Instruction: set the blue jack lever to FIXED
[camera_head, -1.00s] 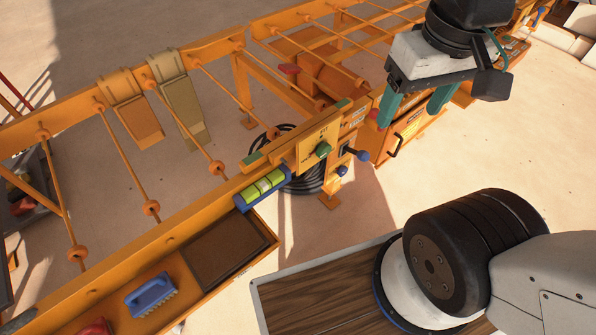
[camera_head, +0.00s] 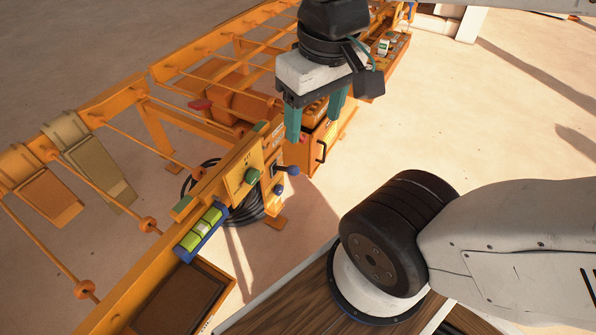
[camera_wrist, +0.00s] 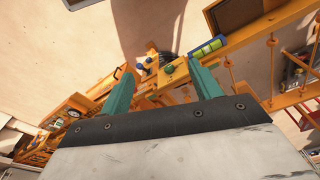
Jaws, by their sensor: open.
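A blue ball knob (camera_head: 292,169) on a short dark stalk sticks out from the side of an orange panel on the frame; it looks like the jack lever. A smaller blue knob (camera_head: 278,189) sits just below it. A green knob (camera_head: 252,176) is on the panel's face. The panel's lettering is too small to read. My gripper (camera_head: 315,118) is open and empty, its green fingers pointing down, above and slightly right of the blue knob in the head view. In the wrist view a blue knob (camera_wrist: 140,67) and the green knob (camera_wrist: 168,69) show between the fingers.
A green spirit level in a blue holder (camera_head: 203,232) lies along the rail left of the panel. An orange box with a black handle (camera_head: 320,150) stands behind and right. Coiled black cable (camera_head: 240,205) lies below. Open sandy floor is to the right.

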